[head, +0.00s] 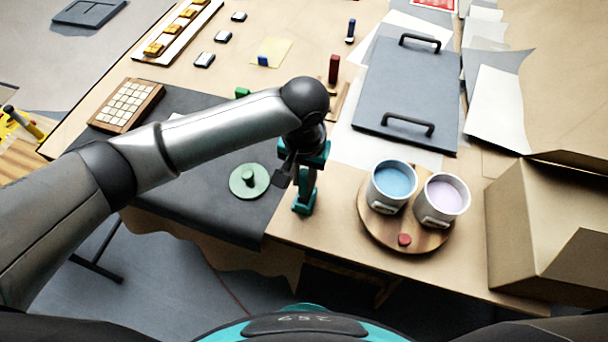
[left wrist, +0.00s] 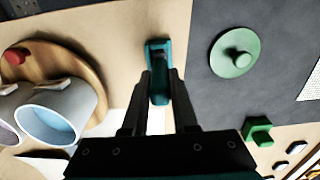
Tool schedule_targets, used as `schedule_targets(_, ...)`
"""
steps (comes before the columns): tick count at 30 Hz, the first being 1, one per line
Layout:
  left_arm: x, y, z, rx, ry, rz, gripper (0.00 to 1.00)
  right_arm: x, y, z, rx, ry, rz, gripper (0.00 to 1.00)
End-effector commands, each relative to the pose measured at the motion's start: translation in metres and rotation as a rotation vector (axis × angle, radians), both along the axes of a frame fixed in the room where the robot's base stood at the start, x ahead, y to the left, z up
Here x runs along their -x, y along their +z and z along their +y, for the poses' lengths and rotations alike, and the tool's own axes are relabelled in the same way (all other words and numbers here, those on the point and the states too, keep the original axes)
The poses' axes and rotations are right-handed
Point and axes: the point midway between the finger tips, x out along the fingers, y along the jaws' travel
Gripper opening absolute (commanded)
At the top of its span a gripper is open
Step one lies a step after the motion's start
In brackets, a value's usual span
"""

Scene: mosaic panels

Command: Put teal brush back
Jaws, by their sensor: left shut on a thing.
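The teal brush (head: 304,201) is at the brown table's front part, between the dark mat and the round wooden board. My left gripper (head: 306,182) reaches down over it from above and is shut on it. In the left wrist view the teal brush (left wrist: 158,72) sits between the two dark fingertips (left wrist: 158,85), its far end sticking out past them. I cannot tell whether the brush touches the table. Its upper part is hidden by the gripper. My right gripper is not in view.
A round wooden board (head: 371,226) holds a blue-filled cup (head: 385,207), a lilac-filled cup (head: 432,213) and a red piece (head: 404,240). Left lies a green knobbed disc (head: 249,182) on the dark mat (head: 215,215). A cardboard box (head: 520,230) stands right; a handled grey panel (head: 400,88) lies behind.

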Motion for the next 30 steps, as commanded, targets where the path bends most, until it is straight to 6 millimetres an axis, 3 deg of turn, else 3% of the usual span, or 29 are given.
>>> schedule_targets(1, 0.000, -0.002, 0.000, 0.001, 0.000, 0.001, 0.00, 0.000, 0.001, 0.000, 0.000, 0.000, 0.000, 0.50)
schedule_targets(2, 0.000, -0.002, 0.000, 0.001, 0.000, 0.001, 0.28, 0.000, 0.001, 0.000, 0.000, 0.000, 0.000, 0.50)
schedule_targets(9, 0.000, -0.002, 0.000, 0.000, 0.000, 0.000, 0.55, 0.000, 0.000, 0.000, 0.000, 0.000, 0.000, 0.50)
schedule_targets(20, 0.000, 0.004, 0.000, 0.001, 0.000, -0.001, 0.57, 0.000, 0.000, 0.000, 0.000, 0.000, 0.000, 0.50)
schedule_targets(30, -0.001, 0.071, -0.001, 0.003, -0.001, -0.003, 0.57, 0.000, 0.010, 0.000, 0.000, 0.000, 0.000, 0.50)
